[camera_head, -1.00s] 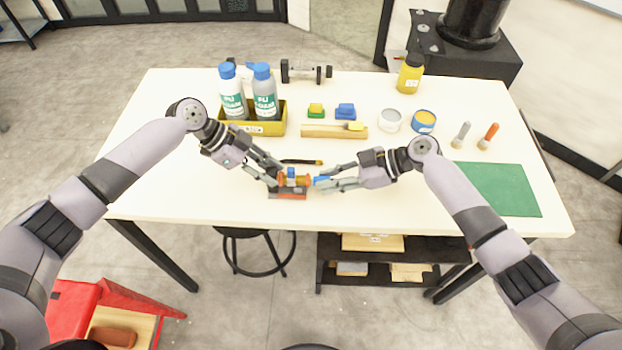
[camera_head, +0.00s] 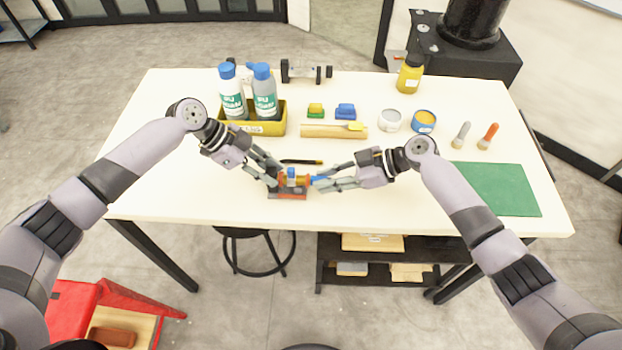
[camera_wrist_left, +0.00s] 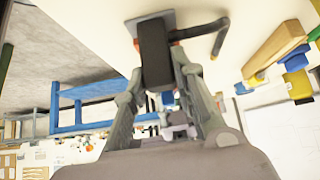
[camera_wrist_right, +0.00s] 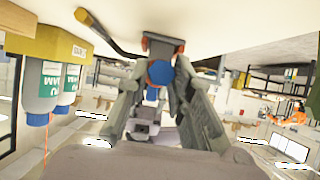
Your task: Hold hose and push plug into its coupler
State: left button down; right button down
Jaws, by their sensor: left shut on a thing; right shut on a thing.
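A small fixture with a dark and red base (camera_head: 288,194) stands near the table's front edge. A brass-coloured coupler with a blue part (camera_head: 291,176) sits on it. My left gripper (camera_head: 273,180) is shut at its left end, on what appears to be the dark hose (camera_wrist_left: 155,55); the fingers hide most of the grip. My right gripper (camera_head: 318,182) is shut on the blue plug (camera_wrist_right: 160,73), at the coupler's right side. The plug also shows in the head view (camera_head: 320,178). I cannot tell how deep the plug sits in the coupler.
A dark stick (camera_head: 301,162) lies just behind the fixture. Farther back are a yellow bin (camera_head: 262,128) with two foam bottles, a wooden block (camera_head: 320,131), two round tins and two brushes. A green mat (camera_head: 500,190) lies right. The front table corners are clear.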

jog(key=shift+a, duration=0.1)
jog(key=c, duration=1.3)
grip_release()
jog(key=shift+c, duration=0.2)
jog(key=v, duration=1.2)
pick_arm(q)
jog(key=c, duration=1.2)
grip_release()
jog(key=shift+c, duration=0.2)
